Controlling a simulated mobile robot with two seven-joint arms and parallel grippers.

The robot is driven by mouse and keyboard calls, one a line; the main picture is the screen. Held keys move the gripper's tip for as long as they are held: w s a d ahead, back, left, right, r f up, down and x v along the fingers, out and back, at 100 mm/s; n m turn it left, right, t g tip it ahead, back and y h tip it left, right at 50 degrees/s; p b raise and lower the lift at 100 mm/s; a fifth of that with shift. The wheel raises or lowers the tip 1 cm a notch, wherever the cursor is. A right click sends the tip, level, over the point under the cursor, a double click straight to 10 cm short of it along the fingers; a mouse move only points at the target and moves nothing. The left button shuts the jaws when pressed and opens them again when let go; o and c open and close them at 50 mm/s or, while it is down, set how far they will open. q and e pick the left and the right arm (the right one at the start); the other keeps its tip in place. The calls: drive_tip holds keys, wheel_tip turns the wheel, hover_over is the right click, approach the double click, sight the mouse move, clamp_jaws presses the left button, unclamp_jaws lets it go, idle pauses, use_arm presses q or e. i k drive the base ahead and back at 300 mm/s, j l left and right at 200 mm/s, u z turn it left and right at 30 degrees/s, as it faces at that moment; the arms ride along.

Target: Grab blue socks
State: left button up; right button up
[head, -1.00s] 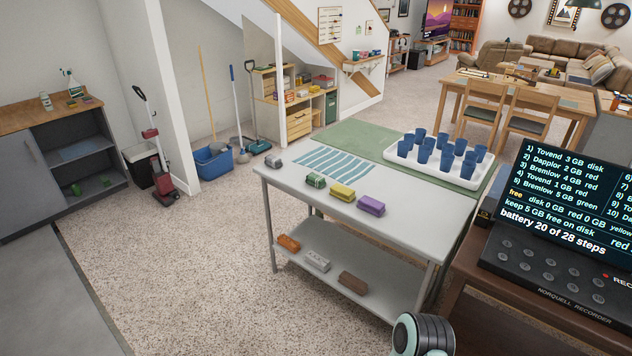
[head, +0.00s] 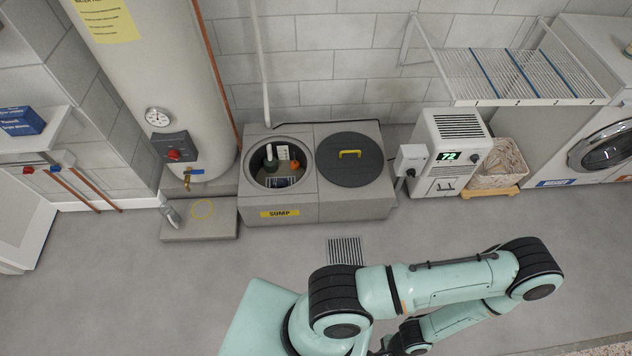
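I see no blue socks in the head view. A wicker basket (head: 497,165) stands on a small wooden base between the dehumidifier and the white washing machine. Its contents are too small to make out. A mint-green arm of mine crosses the lower middle of the view, folded back toward the bottom edge. Neither gripper shows; the arm's far end runs out of the picture at the bottom.
A sump box (head: 350,206) with one open pit and one dark lid (head: 349,159) stands by the wall. A water heater (head: 185,90) is left of it, a dehumidifier (head: 447,150) right. A wire shelf (head: 525,75) juts out above. A floor drain (head: 345,251) lies in front.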

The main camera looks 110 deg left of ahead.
sight(278, 183)
drive_tip(key=u, duration=4.1)
drive_tip(key=i+u, duration=0.35)
drive_tip(key=i, duration=0.2)
drive_tip(key=i+u, duration=0.3)
drive_tip(key=i, duration=0.25)
drive_tip(key=i+l+u, duration=0.35)
drive_tip(key=i, duration=0.2)
